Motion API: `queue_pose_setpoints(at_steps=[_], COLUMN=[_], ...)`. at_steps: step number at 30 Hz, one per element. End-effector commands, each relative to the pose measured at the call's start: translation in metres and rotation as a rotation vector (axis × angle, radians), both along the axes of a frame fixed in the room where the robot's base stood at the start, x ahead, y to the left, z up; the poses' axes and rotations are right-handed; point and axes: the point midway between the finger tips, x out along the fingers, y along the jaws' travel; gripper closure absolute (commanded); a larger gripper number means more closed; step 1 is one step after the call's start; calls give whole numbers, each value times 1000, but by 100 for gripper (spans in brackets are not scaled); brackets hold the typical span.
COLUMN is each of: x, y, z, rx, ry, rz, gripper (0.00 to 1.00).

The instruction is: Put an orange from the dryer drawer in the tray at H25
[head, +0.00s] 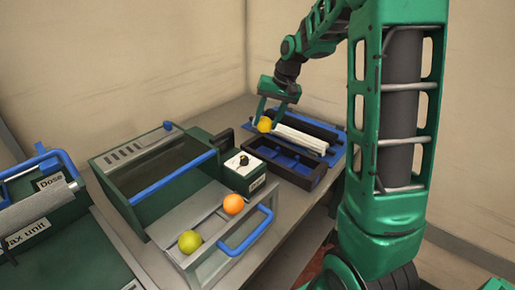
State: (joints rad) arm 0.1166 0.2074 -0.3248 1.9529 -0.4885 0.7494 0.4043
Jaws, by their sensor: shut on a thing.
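My gripper (266,121) is at the back of the table, pointing down, shut on a yellow-orange fruit (264,126). The fruit is beside the left end of a white roller and behind a dark tray (284,178) with blue compartments; whether it touches anything below is unclear. The dryer drawer (224,250) is pulled out at the front of the green dryer (150,188). In it lie an orange fruit (233,204) and a yellow-green fruit (190,243), apart from each other. No H25 label can be read.
A small green box with a white top and black knob (243,164) stands between dryer and tray. The white roller (300,138) lies behind the tray on a blue-edged unit (334,152). A green wax unit (60,235) is at left. My arm's column fills the right.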

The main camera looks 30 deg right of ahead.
Motion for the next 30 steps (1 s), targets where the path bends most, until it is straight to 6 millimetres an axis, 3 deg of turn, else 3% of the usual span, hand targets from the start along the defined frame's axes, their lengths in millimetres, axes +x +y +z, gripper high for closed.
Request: queue_pose_setpoints(at_steps=[10,17,24,30], x=[-1,-1,-1,-1], y=[-1,-1,-1,-1], z=[-53,-68,-97,-99], rx=[2,1,1,0], ry=[4,3,4,2], rz=[-2,-2,-2,-2], gripper=[82,82,82,82])
